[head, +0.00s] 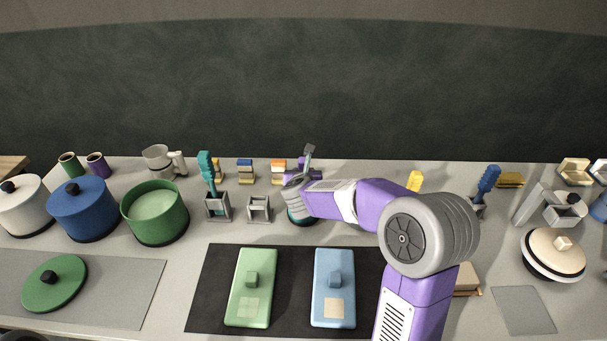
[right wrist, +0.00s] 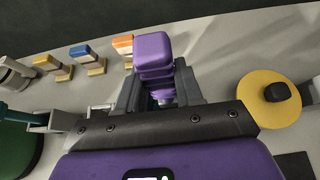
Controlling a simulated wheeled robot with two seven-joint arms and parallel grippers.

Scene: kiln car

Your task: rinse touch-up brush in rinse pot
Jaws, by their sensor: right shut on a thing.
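My right gripper (head: 300,182) is shut on a purple-handled tool, which I take to be the touch-up brush. In the right wrist view its blocky purple handle (right wrist: 152,48) stands between the fingers (right wrist: 156,88). The brush's lower end is hidden. A small round teal-and-dark vessel (head: 300,217) shows just under the gripper in the head view. It may be the rinse pot, but the gripper covers most of it. I cannot tell whether the brush is inside it. My left gripper is not in view.
An empty grey holder (head: 259,209) and a holder with a teal-handled tool (head: 207,165) stand left of the gripper. The open green pot (head: 155,215) is further left. Green (head: 245,305) and blue (head: 322,300) slabs lie in front on a black mat (head: 209,300). Small coloured blocks (head: 245,168) stand behind.

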